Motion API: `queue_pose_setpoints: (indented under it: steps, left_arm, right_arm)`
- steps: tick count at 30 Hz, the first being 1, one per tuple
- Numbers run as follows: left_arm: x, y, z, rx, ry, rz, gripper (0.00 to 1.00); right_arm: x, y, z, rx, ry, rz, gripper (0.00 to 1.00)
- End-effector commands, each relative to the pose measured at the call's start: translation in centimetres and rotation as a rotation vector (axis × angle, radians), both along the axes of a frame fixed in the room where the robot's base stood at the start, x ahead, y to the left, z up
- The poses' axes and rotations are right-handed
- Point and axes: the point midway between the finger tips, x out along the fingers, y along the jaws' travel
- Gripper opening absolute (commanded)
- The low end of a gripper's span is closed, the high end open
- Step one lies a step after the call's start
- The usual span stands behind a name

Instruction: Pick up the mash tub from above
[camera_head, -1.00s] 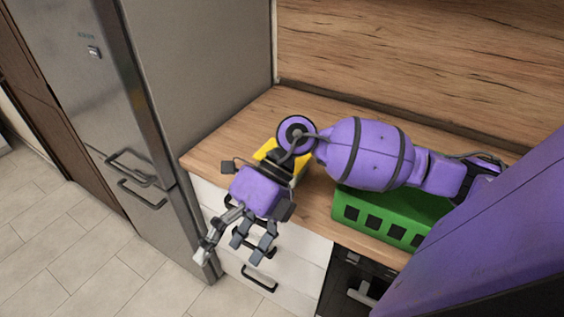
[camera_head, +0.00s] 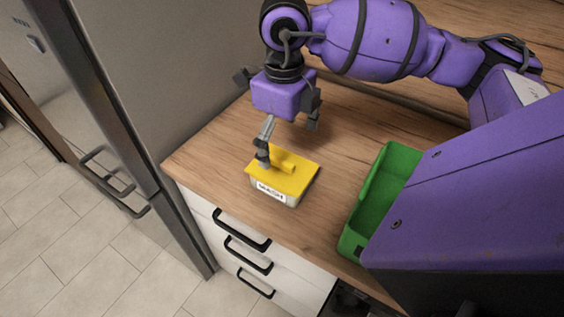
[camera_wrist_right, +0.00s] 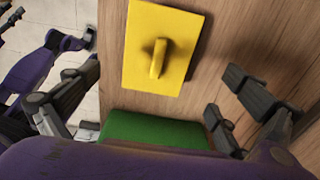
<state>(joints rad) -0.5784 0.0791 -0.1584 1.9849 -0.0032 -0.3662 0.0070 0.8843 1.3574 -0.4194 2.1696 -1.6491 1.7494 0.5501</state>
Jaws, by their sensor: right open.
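The mash tub (camera_head: 272,189) is a small pale box with a yellow lid, a raised handle on top and a label on its front. It stands upright on the counter near the front edge. My right gripper (camera_head: 289,142) points down above and behind it in the head view, with one finger overlapping the lid there; contact cannot be told. In the right wrist view the yellow lid (camera_wrist_right: 185,28) lies beyond the spread, empty fingers of this gripper (camera_wrist_right: 150,108). My left gripper does not show in the head view.
A green crate (camera_head: 371,197) stands on the wooden counter (camera_head: 215,150) to the right of the tub, partly hidden by my arm. The steel fridge (camera_head: 150,90) rises at the left. Drawers with black handles (camera_head: 243,228) lie below the counter edge.

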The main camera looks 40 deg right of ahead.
Motion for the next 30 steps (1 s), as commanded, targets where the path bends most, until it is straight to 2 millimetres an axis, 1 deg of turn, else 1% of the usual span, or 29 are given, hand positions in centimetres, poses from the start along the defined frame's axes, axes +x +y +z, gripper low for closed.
queue_pose_setpoints:
  steps: [1,5,9,12,16,22,23,30]
  left_arm:
    - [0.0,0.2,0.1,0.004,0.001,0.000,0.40]
    - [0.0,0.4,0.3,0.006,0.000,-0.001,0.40]
    - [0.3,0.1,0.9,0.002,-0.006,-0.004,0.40]
    - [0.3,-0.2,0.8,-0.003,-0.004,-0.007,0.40]
    - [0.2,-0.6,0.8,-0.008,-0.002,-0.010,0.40]
    - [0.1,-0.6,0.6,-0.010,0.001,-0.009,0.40]
    - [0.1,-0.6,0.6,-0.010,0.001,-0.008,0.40]
    - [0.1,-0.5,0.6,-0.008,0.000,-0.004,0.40]
  right_arm:
    - [-0.1,0.0,-0.7,0.001,0.004,0.000,1.00]
    - [0.0,0.2,-2.1,0.003,0.001,0.000,1.00]
    - [0.0,0.4,-4.1,0.004,0.002,0.000,1.00]
    - [0.1,0.3,-5.6,0.002,0.002,0.000,1.00]
    - [0.1,0.4,-6.4,0.003,0.000,0.001,1.00]
    - [0.1,0.3,-6.5,0.003,0.001,0.001,1.00]
    - [0.1,0.3,-6.5,0.003,0.001,0.001,0.97]
    - [0.1,0.3,-6.5,0.003,0.001,0.001,0.66]
